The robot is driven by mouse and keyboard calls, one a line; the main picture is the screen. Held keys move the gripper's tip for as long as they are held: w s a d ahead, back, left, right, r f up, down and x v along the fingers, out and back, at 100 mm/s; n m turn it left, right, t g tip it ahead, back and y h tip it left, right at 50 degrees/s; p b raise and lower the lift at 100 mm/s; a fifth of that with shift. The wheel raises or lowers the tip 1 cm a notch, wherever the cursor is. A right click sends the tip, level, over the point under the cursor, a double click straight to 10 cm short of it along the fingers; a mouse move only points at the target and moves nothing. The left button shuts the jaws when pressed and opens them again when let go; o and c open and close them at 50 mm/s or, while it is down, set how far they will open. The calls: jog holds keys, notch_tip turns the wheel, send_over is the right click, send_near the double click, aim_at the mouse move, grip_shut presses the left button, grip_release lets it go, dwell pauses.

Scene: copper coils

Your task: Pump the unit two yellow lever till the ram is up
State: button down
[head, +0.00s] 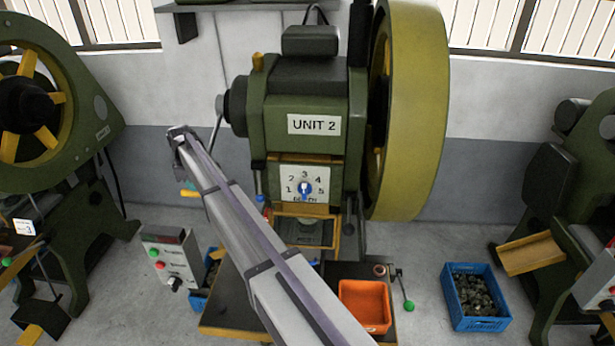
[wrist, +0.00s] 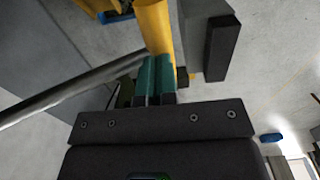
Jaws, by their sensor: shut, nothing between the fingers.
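The unit two press (head: 300,90) stands in the middle of the head view, labelled UNIT 2. Its lever has a grey rod (head: 215,134) on the left side, partly hidden behind my arm. The yellow lever grip (head: 191,193) shows left of my arm. My gripper (head: 188,184) is shut and empty, its teal fingers just above the grip. In the wrist view the fingertips (wrist: 156,58) are against or very near the yellow grip (wrist: 152,22); contact is unclear. The rod (wrist: 75,90) comes in from the left. The ram (head: 308,229) is partly visible behind the yellow guard; its height is hard to tell.
An orange bin (head: 365,306) sits on the press table, with a green-knobbed lever (head: 408,305) beside it. A control box (head: 172,262) stands left of the table. A blue crate of parts (head: 475,297) is on the right floor. Other presses flank both sides.

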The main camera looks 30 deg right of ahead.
jog(key=shift+f, duration=0.15)
jog(key=shift+s+f+b, duration=0.1)
jog(key=shift+f+b, duration=0.4)
jog(key=shift+b, duration=0.2)
jog(key=shift+r, duration=0.1)
jog(key=shift+d, duration=0.1)
